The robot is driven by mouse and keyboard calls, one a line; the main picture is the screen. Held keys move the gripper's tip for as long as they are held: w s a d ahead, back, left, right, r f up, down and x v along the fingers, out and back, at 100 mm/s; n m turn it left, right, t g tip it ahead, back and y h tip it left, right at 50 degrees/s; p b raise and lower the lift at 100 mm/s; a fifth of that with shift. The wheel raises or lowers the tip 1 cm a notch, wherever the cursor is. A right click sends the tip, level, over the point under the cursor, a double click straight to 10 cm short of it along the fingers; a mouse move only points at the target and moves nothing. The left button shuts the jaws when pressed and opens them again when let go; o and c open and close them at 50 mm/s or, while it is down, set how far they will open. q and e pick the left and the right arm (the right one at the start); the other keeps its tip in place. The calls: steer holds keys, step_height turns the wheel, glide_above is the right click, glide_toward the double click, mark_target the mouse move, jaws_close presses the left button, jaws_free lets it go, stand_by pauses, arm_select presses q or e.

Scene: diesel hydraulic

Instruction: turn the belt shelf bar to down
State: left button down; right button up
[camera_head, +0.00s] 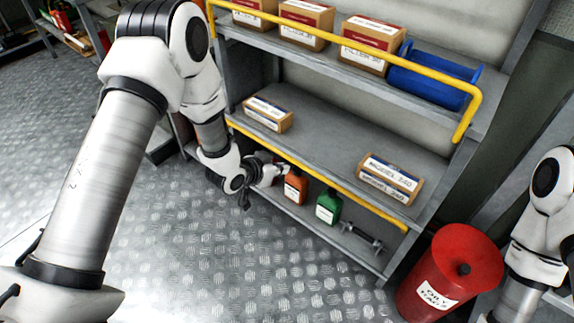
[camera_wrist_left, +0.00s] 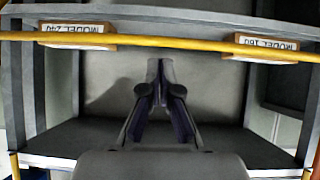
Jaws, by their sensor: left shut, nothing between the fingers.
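A yellow bar (camera_head: 340,188) runs along the front edge of the middle shelf (camera_head: 325,145), which holds two labelled cardboard boxes. It lies low along that edge. In the left wrist view the bar (camera_wrist_left: 190,43) crosses the upper part of the picture, in front of the upside-down boxes. My left gripper (camera_head: 284,171) is just below the bar's left half, close to it; I cannot tell whether they touch. In the left wrist view its fingers (camera_wrist_left: 160,72) are together and empty, apart from the bar in the picture. My right gripper is out of view.
An orange bottle (camera_head: 296,187) and a green bottle (camera_head: 329,206) stand on the bottom shelf. A red bin (camera_head: 450,270) stands right. The floor in front is clear.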

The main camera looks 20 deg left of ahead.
mark_target(295, 160)
arm_select(q)
steer(key=w+r+t+b, duration=0.2)
steer(key=w+r, duration=0.1)
steer(key=r, duration=0.1)
steer(key=shift+g, duration=0.3)
steer(key=w+f, duration=0.2)
steer(key=w+f+b, duration=0.1)
steer(key=w+f, duration=0.1)
steer(key=w+d+f+b, duration=0.1)
steer(key=w+f, duration=0.1)
steer(key=f, duration=0.1)
steer(key=shift+d+f, duration=0.1)
steer(key=shift+s+f, duration=0.1)
steer(key=shift+s, duration=0.1)
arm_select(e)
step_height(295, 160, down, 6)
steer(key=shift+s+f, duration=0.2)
